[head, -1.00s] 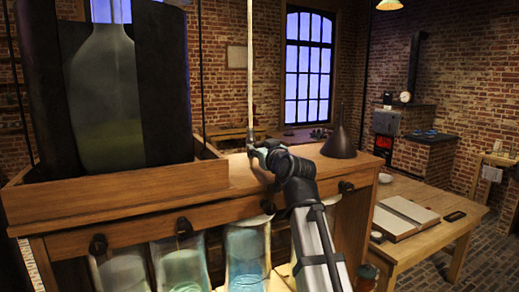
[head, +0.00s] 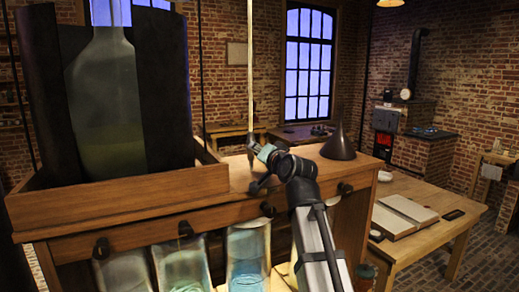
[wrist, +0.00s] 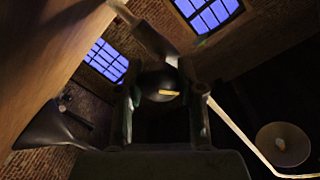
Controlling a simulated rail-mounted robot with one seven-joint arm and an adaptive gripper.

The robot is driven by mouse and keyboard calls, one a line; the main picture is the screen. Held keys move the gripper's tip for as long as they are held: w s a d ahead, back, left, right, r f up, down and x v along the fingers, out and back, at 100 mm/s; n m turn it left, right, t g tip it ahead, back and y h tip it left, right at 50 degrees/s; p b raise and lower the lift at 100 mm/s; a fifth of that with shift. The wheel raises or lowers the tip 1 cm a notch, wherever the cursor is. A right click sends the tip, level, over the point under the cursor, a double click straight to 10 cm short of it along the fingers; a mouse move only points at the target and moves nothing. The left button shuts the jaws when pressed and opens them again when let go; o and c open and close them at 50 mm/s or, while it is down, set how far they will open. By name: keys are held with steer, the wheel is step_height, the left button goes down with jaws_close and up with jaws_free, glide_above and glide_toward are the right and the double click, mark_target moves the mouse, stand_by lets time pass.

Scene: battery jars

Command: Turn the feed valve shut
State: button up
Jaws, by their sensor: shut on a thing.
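My gripper (head: 256,150) reaches over the wooden cabinet top at the foot of a thin pale upright line. In the wrist view its two fingers (wrist: 160,112) stand on either side of a dark rounded piece with a small yellow mark (wrist: 168,92), which appears to be the feed valve's handle. The gripper is shut on it. In the head view the valve is mostly hidden by the fingers and wrist, and its exact turn angle cannot be told.
A wooden cabinet (head: 130,205) carries a large glass bottle (head: 105,95) in a dark surround. Glass jars (head: 246,258) stand below, with dark knobs (head: 185,229) along the front. A dark funnel (head: 339,146) stands right of my gripper. A table (head: 415,187) is at right.

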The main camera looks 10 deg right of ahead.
steer(key=m+p, duration=0.2)
steer(key=m, duration=0.2)
steer(key=shift+r, duration=0.15)
steer(key=shift+m+y+p, duration=0.4)
steer(key=shift+m+p, duration=0.25)
steer(key=shift+m, duration=0.95)
steer(key=o, duration=1.2)
steer(key=shift+c, duration=0.2)
steer(key=v, duration=1.2)
